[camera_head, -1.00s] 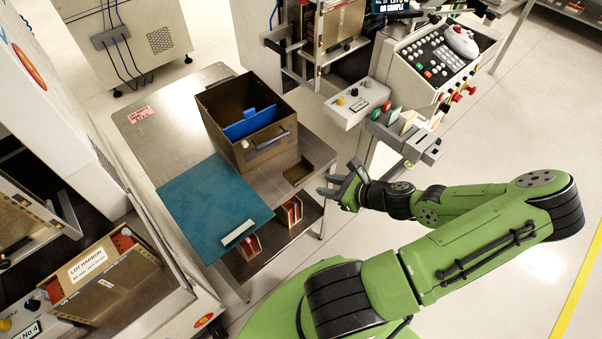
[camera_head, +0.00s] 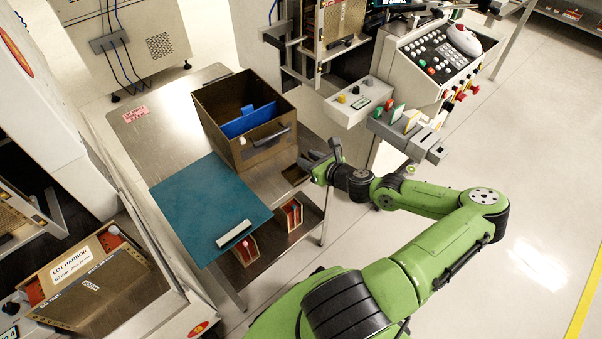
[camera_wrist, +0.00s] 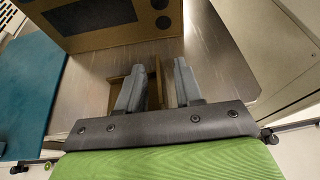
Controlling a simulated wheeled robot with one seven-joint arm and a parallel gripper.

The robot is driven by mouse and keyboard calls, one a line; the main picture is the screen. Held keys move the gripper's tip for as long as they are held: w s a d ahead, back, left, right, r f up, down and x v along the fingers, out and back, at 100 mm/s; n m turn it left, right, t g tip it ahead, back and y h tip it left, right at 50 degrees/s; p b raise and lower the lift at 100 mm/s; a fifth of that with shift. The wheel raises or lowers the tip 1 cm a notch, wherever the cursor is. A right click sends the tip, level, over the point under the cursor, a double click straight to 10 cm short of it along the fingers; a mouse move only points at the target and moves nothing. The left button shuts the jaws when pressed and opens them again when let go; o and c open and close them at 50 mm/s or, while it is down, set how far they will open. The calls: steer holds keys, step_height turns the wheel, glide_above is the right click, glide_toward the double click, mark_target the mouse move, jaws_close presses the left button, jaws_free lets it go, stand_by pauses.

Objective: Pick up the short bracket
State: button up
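A short pale grey bar, which looks like the short bracket (camera_head: 234,234), lies flat near the front edge of the teal mat (camera_head: 205,200) in the head view. My gripper (camera_head: 318,160) is over the right end of the steel table, well to the right of the bar and apart from it. In the wrist view my gripper (camera_wrist: 158,85) is open, with two grey fingers apart and nothing held. A small shallow brown tray (camera_wrist: 152,98) is partly hidden behind the fingers. The bar is not visible in the wrist view.
A brown open box (camera_head: 265,150) with a blue divider (camera_head: 248,121) stands on the steel table (camera_head: 165,120), left of my gripper. A machine control panel (camera_head: 440,65) is at the back right. Red-and-white holders (camera_head: 290,213) stand on the lower shelf.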

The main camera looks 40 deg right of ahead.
steer(key=shift+w+f, duration=0.2)
steer(key=shift+w, duration=0.15)
steer(key=shift+r, duration=0.15)
jaws_close()
